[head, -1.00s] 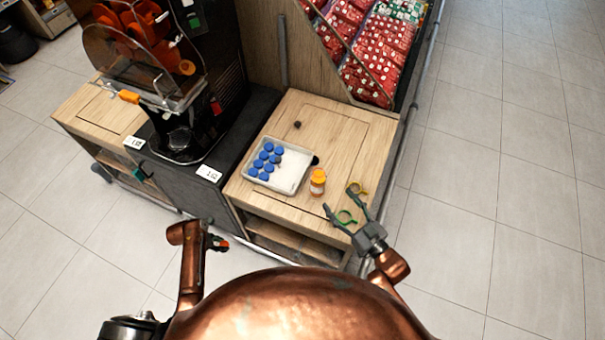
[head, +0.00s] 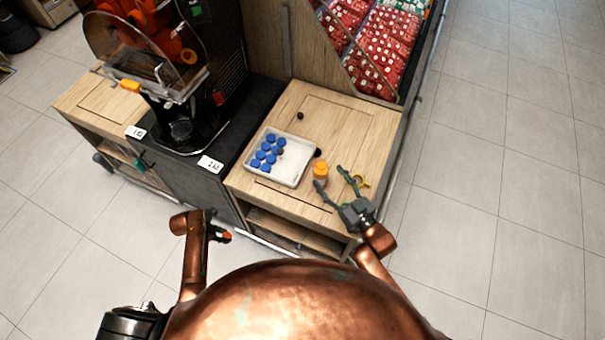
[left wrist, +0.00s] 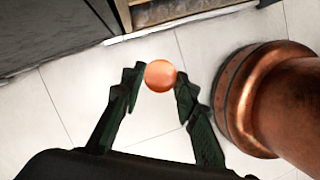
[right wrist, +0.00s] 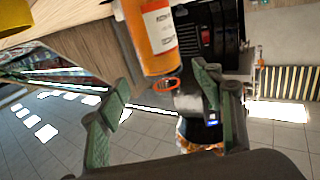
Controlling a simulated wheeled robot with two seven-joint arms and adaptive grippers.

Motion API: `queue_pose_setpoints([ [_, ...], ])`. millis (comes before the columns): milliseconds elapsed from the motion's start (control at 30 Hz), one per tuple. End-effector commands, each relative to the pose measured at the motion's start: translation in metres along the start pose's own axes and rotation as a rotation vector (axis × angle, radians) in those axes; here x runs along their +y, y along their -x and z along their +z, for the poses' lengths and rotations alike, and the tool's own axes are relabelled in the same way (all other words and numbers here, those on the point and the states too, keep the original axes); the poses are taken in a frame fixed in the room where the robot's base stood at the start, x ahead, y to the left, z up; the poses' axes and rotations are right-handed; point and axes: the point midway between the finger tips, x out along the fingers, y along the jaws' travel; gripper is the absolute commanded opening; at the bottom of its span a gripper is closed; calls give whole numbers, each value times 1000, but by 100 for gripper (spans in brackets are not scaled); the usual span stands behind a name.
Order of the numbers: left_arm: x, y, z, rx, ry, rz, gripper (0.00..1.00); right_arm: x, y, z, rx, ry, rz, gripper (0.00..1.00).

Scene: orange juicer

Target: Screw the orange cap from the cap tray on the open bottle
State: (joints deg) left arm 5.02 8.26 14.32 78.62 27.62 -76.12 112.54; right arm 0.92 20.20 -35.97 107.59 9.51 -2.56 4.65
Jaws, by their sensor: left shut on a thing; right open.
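My left gripper (head: 224,235) is shut on the round orange cap (left wrist: 160,75), held between its fingertips in front of the counter, above the floor. The orange bottle with a white label (head: 320,172) stands upright on the wooden counter, right of the cap tray (head: 296,177). It also shows in the right wrist view (right wrist: 150,35), with an orange ring at its top end. My right gripper (head: 330,178) is open, its fingertips close to the bottle; contact cannot be told. The tray is white and holds several blue caps (head: 263,154); no orange cap shows in it.
The black juicer (head: 180,130) stands left of the counter. A small dark item (head: 300,115) lies behind the tray. A yellow ring-shaped item (head: 363,182) is beside my right gripper. Red packs (head: 375,60) fill a display behind.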

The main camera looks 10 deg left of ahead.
Motion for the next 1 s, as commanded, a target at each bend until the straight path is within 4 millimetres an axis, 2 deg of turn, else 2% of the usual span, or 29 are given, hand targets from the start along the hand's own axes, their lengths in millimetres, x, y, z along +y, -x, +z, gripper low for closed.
queue_pose_setpoints([
  [333, 0, -1, -1, 0, 0, 0, 21, 0, -4, 0, 1, 0, 0, 60],
  [700, -1, -9, -5, 3, 1, -4, 21, -4, -51, -1, 0, 0, -1, 60],
  [1000, -1, -9, -4, 3, 1, -3, 21, -4, -52, -2, -1, 0, 0, 60],
])
